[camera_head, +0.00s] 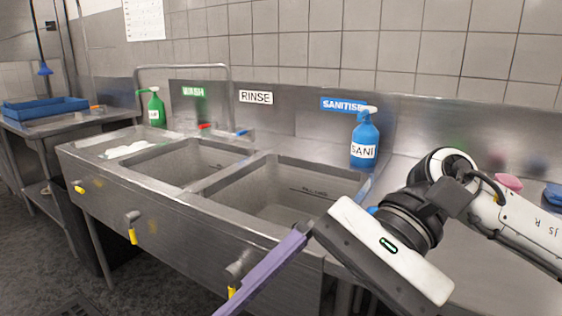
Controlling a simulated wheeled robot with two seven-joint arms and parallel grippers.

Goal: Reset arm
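My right arm comes in from the right, in front of the sinks. My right gripper (306,229) is at the front edge of the sink unit, its white body tilted. It appears shut on a long, thin purple object (262,274), perhaps a board seen edge-on. The purple object slants down to the left and runs out of the bottom of the picture. Most of the fingers are hidden behind the gripper body. My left gripper is not in view.
A steel sink unit (170,209) with WASH, RINSE and SANITISE labels stands ahead. A blue spray bottle (364,142) stands at the back right, a green one (156,110) at the back left. A blue tray (45,108) is on the left table. Open floor lies at lower left.

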